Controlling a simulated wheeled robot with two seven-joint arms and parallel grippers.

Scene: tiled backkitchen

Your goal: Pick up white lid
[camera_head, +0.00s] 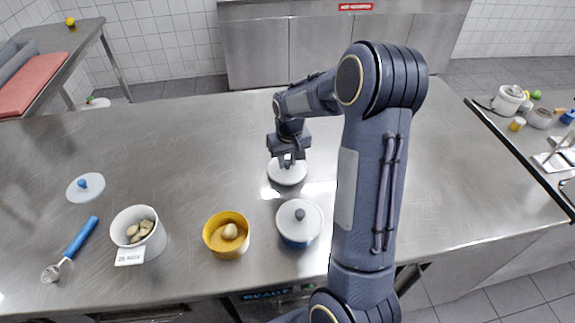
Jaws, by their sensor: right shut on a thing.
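A white lid (287,175) is on or just above the steel table in the middle of the view. My right gripper (287,161) is over its centre, pointing down, shut on it at the top. The gripper hides the lid's knob. I cannot tell whether the lid touches the table. A second whitish lid with a dark knob (300,217) sits on a blue pot (300,242), nearer to me. A pale lid with a blue knob (85,187) lies at the far left. My left gripper is not in view.
A white pot (138,229) with pale pieces and a yellow pot (227,236) with one pale piece stand at the front. A blue-handled scoop (72,247) lies left. The table's (170,140) back left is clear. A counter with several items is at the right.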

